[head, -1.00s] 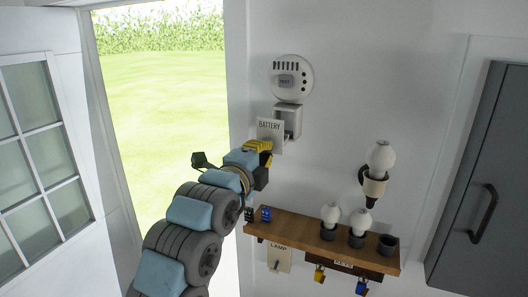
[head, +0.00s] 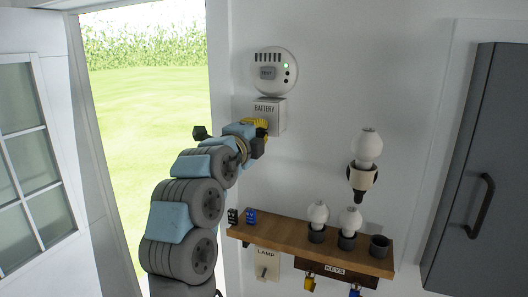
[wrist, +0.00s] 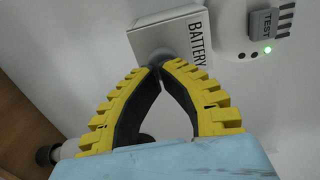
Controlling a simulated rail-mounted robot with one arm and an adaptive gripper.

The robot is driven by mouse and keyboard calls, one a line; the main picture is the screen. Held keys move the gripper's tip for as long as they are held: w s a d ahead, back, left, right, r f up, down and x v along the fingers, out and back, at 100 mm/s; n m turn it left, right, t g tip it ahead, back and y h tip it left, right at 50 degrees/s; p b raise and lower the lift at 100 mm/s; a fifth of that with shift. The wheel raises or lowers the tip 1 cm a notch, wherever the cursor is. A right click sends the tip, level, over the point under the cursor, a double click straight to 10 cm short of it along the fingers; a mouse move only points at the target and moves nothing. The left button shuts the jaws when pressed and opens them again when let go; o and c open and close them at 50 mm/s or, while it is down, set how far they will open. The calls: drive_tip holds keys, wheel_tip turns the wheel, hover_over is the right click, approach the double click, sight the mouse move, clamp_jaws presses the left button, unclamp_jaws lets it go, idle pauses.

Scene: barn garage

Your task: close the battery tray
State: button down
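The battery tray (head: 266,107) is a white box front labelled BATTERY, below a round white alarm (head: 273,72) on the wall. In the head view the labelled front sits against its housing with no open gap visible. A green light (head: 286,66) glows on the alarm; it also shows in the wrist view (wrist: 267,50). My gripper (head: 262,126) has yellow fingers and is at the tray's lower edge. In the wrist view its fingertips (wrist: 160,66) meet, with nothing seen between them, close to the tray (wrist: 160,36). I cannot tell whether they touch it.
A wooden shelf (head: 310,238) below right holds bulbs, sockets and small batteries (head: 250,216). A lamp with a bulb (head: 366,146) is fixed above it. A LAMP switch (head: 266,266) and hanging keys are under the shelf. A grey cabinet (head: 485,150) stands right; an open doorway is left.

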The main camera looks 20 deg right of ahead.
drive_tip(key=shift+w+d+f, duration=0.15)
drive_tip(key=shift+w+d, duration=0.05)
drive_tip(key=shift+a, duration=0.1)
